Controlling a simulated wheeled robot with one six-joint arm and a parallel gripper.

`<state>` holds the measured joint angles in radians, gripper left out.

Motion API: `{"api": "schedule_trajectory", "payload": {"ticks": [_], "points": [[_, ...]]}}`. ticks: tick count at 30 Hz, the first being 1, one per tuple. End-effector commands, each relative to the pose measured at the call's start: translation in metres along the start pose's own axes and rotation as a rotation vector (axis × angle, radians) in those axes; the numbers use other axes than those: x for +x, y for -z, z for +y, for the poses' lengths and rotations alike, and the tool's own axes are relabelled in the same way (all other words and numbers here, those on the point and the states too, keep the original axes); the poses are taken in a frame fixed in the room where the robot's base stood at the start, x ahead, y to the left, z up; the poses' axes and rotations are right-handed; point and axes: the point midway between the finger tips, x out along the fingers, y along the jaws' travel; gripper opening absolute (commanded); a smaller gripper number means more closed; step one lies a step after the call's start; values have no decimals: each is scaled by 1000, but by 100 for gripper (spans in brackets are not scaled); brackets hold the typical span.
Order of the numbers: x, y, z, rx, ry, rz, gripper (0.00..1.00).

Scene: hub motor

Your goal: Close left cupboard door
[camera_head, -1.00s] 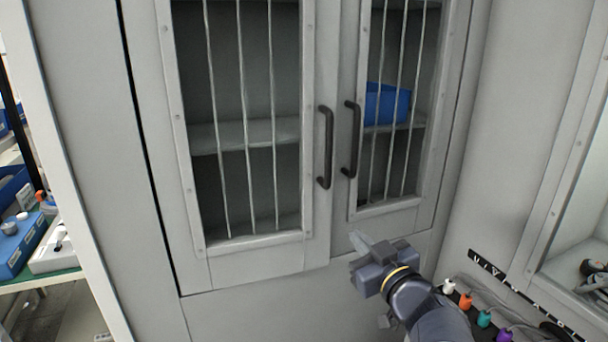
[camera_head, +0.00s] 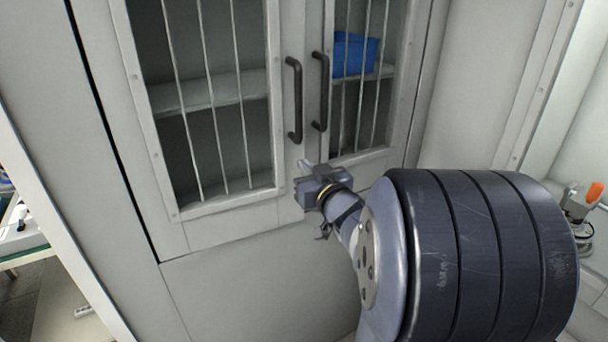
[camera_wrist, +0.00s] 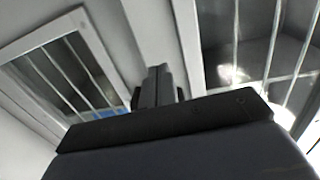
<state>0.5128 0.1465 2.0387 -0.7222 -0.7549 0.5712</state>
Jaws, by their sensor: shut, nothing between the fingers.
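The left cupboard door (camera_head: 228,208) is a grey framed panel with a barred window, and it looks flush or nearly flush with the right door (camera_head: 312,125). Its black handle (camera_head: 294,100) stands beside the right door's handle (camera_head: 320,92) at the centre seam. My gripper (camera_head: 304,166) is shut and empty, just below the handles near the lower part of the seam. I cannot tell whether it touches a door. In the wrist view the shut fingers (camera_wrist: 158,86) point up between the two barred windows, with the left door's window (camera_wrist: 245,50) on the right.
A blue bin (camera_head: 354,54) sits on a shelf behind the right door's bars. A side wall (camera_head: 480,85) stands close on the right, with an orange-topped item (camera_head: 592,192) beyond. A dark gap (camera_head: 112,140) runs along the left door's outer edge.

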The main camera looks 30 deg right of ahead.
Motion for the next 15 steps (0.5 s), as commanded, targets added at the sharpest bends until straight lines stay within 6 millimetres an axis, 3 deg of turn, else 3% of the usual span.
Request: {"api": "schedule_trajectory", "payload": {"ticks": [6, 15], "points": [[21, 0, 0, 0, 0, -1, 0], [25, 0, 0, 0, -1, 0, 0]]}}
